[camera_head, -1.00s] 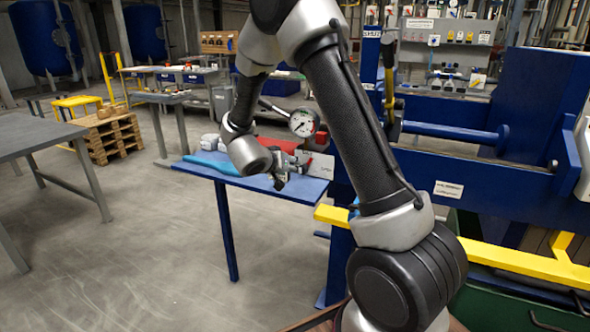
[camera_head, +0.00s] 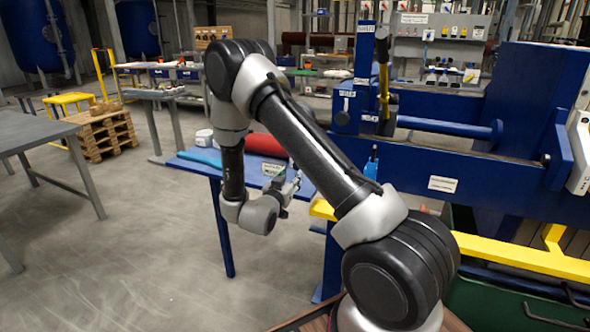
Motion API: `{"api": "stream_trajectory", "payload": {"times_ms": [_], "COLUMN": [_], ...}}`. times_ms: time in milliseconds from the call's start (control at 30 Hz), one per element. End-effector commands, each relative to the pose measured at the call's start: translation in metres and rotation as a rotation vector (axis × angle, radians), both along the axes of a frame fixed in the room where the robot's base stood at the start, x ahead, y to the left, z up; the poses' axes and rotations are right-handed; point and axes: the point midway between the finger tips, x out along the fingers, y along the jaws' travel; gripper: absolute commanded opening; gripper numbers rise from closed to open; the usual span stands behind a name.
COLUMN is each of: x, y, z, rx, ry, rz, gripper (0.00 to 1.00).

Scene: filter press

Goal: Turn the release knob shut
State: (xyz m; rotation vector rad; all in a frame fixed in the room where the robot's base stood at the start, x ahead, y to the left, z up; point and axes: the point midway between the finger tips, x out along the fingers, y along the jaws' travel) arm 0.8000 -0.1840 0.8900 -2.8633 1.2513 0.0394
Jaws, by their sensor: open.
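The blue pump block (camera_head: 352,108) of the press stands right of centre. On its near face, below a small white label, is a dark round knob (camera_head: 343,117) that looks like the release knob; the label is too small to read surely and I cannot tell how far the knob is turned. My gripper (camera_head: 284,187) is open and appears empty. It is low, left of and below the knob, near the right part of the blue side table, apart from the knob.
The blue side table (camera_head: 215,169) holds a red roll (camera_head: 265,145), a light blue roll (camera_head: 203,156) and a white tub (camera_head: 204,138). A blue bottle (camera_head: 371,165) stands by the press. A yellow rail (camera_head: 500,254) runs along the press front.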

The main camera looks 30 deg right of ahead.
Motion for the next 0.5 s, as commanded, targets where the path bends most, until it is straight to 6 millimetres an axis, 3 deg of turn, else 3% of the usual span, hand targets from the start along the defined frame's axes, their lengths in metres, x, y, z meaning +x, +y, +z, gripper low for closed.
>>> {"api": "stream_trajectory", "payload": {"times_ms": [167,500], "x": [0.008,0.046], "y": [-0.004,-0.043], "z": [-0.005,-0.004], "rx": [0.008,0.009], "ry": [-0.055,-0.054], "rz": [0.034,0.031], "gripper": [0.41,0.41]}}
